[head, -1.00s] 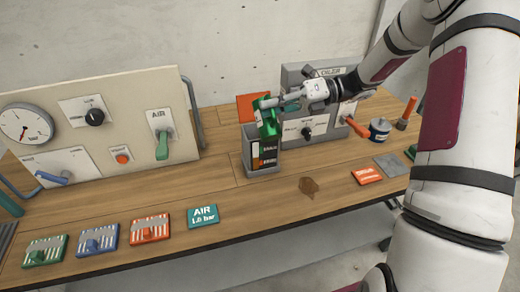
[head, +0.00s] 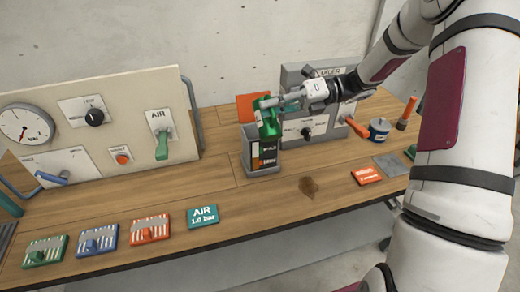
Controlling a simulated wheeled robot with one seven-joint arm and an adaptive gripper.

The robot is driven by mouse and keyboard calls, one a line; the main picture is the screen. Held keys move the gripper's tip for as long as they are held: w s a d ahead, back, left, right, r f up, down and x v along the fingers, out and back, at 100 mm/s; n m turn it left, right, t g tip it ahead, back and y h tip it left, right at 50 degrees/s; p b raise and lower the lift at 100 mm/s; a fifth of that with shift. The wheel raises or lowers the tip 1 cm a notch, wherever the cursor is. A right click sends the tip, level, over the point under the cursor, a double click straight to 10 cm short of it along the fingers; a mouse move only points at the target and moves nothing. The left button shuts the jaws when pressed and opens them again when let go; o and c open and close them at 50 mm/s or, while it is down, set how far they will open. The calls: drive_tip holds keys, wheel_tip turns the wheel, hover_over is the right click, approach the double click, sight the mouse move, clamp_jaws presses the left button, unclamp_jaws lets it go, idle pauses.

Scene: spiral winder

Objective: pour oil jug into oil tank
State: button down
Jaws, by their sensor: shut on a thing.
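A green jug (head: 266,122) is tilted at the top of a grey open-topped box with dark and orange markings on its front (head: 247,160), which looks like the oil tank. My gripper (head: 290,103) is shut on the jug from the right and holds it above and partly in front of the box's opening. The jug's lower part overlaps the box's rim, and I cannot tell whether they touch. The jug's mouth and any flow of oil are too small to make out. The fingertips are partly hidden against the jug.
A grey control panel (head: 330,125) stands right behind the box. A beige panel with a gauge and green AIR lever (head: 162,146) stands left. Several coloured cards (head: 150,229) lie along the front edge. A brown stain (head: 309,187) marks the wood.

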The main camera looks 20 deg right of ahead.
drive_tip(key=shift+w, duration=0.1)
idle(0.4)
drive_tip(key=shift+w+m, duration=0.2)
drive_tip(key=shift+m, duration=0.2)
idle(1.3)
drive_tip(key=shift+w+f+m+b, duration=0.1)
drive_tip(key=shift+w+m+b, duration=0.2)
drive_tip(key=shift+b, duration=0.1)
drive_tip(key=shift+w, duration=0.1)
idle(1.4)
drive_tip(key=shift+w+f+m+g, duration=0.15)
drive_tip(key=shift+w+m+g, duration=0.05)
drive_tip(key=shift+m+g, duration=0.2)
drive_tip(key=shift+b, duration=0.3)
idle(1.1)
drive_tip(key=shift+w+f+m, duration=0.15)
drive_tip(key=shift+w+m, duration=0.25)
